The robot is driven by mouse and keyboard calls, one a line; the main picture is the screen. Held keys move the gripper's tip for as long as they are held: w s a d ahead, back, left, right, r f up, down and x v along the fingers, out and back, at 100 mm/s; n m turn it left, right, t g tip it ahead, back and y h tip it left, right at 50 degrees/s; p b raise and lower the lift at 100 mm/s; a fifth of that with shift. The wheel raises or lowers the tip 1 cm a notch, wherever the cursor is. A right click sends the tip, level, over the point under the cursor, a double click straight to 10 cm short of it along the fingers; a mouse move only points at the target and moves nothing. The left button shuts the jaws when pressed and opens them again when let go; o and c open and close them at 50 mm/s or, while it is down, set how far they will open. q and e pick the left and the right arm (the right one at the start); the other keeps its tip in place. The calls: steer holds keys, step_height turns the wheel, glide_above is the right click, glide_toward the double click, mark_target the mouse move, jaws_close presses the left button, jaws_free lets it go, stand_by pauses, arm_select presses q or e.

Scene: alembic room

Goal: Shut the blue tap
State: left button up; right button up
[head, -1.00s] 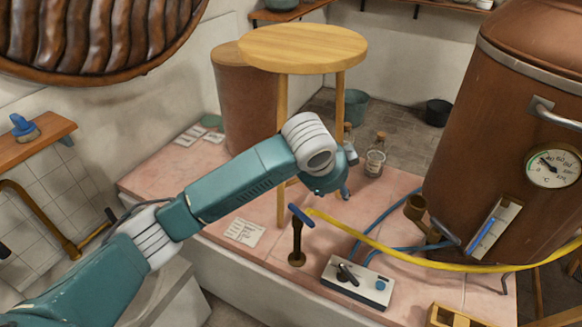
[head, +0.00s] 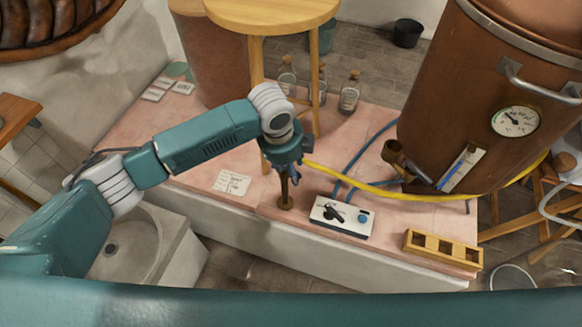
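The blue tap stands on a dark brass post (head: 285,197) with a round foot on the pink slab. A yellow hose runs right from near its top. My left gripper (head: 289,168) points down at the top of the post and covers most of the tap's blue handle. A small blue piece shows beside the fingers, but I cannot tell whether it is handle or gripper. I cannot see whether the fingers touch or enclose the handle, or how far they are open. My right gripper is not in view.
A control box (head: 342,217) with a black lever and blue knob sits right of the post. A wooden rack (head: 443,248) is at the slab's front edge. A copper boiler (head: 440,90) stands right, a round wooden table (head: 270,12) behind. Several bottles stand near it.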

arm_select(q)
steer(key=shift+w+d+f, duration=0.1)
steer(key=shift+d+f, duration=0.05)
steer(key=shift+f, duration=0.65)
jaws_close()
steer(key=n+p, duration=0.2)
steer(key=p, duration=0.1)
steer(key=shift+w+d+r, duration=0.2)
steer(key=shift+d+r, duration=0.15)
steer(key=shift+r, duration=0.05)
steer(key=shift+w+d+f+n+y+p, duration=0.15)
steer(key=shift+n+y+p, duration=0.2)
steer(key=shift+n, duration=0.35)
steer(key=shift+w+f+n+t, duration=0.15)
steer(key=shift+w+n+t, duration=0.15)
steer(key=shift+n, duration=0.3)
jaws_free()
